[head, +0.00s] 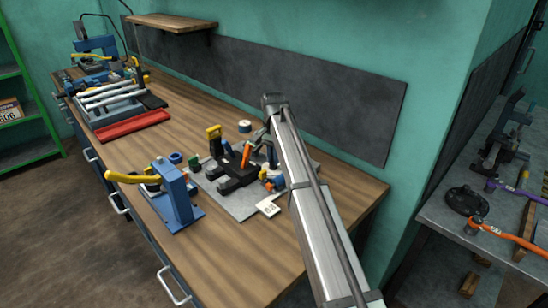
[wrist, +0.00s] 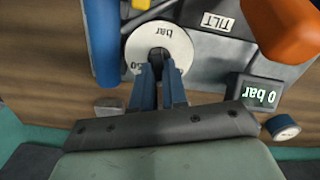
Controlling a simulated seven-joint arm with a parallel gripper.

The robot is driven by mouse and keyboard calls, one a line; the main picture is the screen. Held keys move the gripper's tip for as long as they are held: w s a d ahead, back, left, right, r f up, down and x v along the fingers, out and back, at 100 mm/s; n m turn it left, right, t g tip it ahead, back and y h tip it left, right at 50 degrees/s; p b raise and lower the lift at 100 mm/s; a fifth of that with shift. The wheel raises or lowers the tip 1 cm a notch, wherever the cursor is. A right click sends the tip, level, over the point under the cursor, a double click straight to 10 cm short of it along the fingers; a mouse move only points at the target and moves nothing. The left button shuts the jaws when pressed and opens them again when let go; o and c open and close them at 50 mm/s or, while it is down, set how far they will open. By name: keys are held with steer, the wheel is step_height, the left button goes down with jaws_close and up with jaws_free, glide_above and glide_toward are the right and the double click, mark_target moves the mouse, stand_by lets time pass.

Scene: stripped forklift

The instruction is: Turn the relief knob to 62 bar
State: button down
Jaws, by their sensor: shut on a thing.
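The relief knob (wrist: 159,53) is a dark grip in the middle of a white round dial (wrist: 180,46) in the wrist view. The dial carries the words "bar" and "50", seen upside down; other marks are hidden or too small to read. My gripper (wrist: 159,72) has its two blue-grey fingers closed on the knob, and they cover the lower part of the dial. A small display (wrist: 258,94) to the right reads "0 bar" in green. In the head view the knob cannot be made out beside the black valve block (head: 236,173).
A blue upright part (wrist: 103,45) stands close left of the dial. An orange handle (wrist: 285,28) and a "TILT" label (wrist: 217,21) are to the right, with a round gauge (wrist: 282,127) lower down. A blue press with a yellow handle (head: 175,195) stands on the wooden bench (head: 250,262).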

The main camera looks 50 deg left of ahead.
steer(key=n, duration=0.4)
steer(key=shift+s+n, duration=0.1)
steer(key=shift+n, duration=0.2)
steer(key=shift+a+n, duration=0.1)
steer(key=shift+n, duration=1.5)
steer(key=c, duration=1.2)
jaws_free()
steer(key=shift+o, duration=0.2)
steer(key=shift+r, duration=0.1)
step_height(320, 180, up, 14)
steer(key=shift+f, duration=0.2)
